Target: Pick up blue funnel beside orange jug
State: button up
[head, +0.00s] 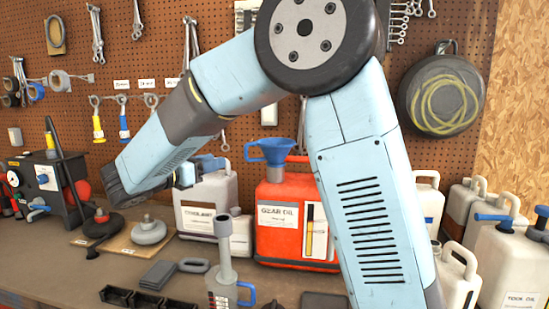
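The blue funnel (277,150) has a wide cup, a side handle on its left and a narrow spout pointing down. It appears upright at the top of the orange jug (290,185), which is labelled gear oil; I cannot tell whether it rests in the opening or stands just behind. My arm bends over the bench, and its dark end with my gripper (122,190) is at the left, well away from the funnel. The fingers cannot be made out, so I cannot see whether they are open or hold anything.
A white coolant jug (205,205) stands left of the orange jug. A grey can with a blue handle (226,280) stands in front. Several pale jugs (508,262) crowd the right. A pegboard wall (225,60) with hanging tools closes off the back.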

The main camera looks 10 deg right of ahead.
aim_at(246, 155)
jog(key=x, duration=1.3)
jog(key=shift+w+d, duration=0.15)
jog(key=shift+w, duration=0.1)
jog(key=shift+c, duration=0.2)
grip_shut()
